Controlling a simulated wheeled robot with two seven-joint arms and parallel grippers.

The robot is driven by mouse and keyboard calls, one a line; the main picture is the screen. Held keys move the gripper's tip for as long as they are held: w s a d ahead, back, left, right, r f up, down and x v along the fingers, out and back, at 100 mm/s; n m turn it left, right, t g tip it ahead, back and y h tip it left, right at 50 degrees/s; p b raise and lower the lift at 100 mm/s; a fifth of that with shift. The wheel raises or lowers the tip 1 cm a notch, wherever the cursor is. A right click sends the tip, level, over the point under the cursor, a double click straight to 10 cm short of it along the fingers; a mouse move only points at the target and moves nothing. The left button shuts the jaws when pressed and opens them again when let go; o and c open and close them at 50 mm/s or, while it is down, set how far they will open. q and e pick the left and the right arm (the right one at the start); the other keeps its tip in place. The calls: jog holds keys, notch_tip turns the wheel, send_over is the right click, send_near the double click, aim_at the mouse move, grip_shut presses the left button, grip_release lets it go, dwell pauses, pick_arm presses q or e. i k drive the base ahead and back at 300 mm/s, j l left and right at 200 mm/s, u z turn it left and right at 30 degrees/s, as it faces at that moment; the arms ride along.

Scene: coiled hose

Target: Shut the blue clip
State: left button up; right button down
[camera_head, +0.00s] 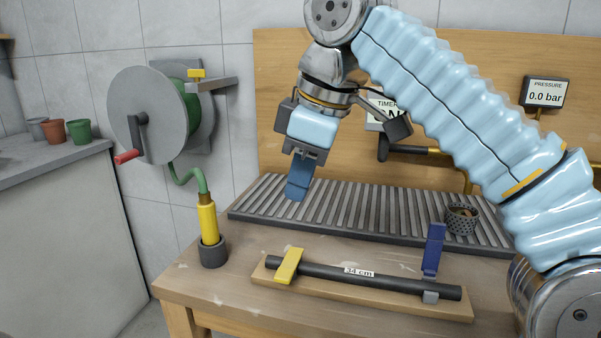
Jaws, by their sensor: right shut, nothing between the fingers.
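The blue clip (434,248) stands upright at the right end of a black bar (391,283) on a wooden board. Its dark blue lever points up, so it looks open; a grey block sits below it at the bar. A yellow clip (288,266) lies across the bar's left part. My right gripper (297,189) hangs above the slatted tray, left of the blue clip and well apart from it. Its blue fingers point down, shut with nothing between them. My left gripper is not in view.
A slatted metal tray (330,200) lies behind the board, with a small perforated cup (461,219) at its right. A yellow nozzle (208,222) stands in a dark holder at the left table edge. A hose reel (150,105) hangs on the wall.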

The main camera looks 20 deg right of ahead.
aim_at(437, 232)
jog(key=k, duration=1)
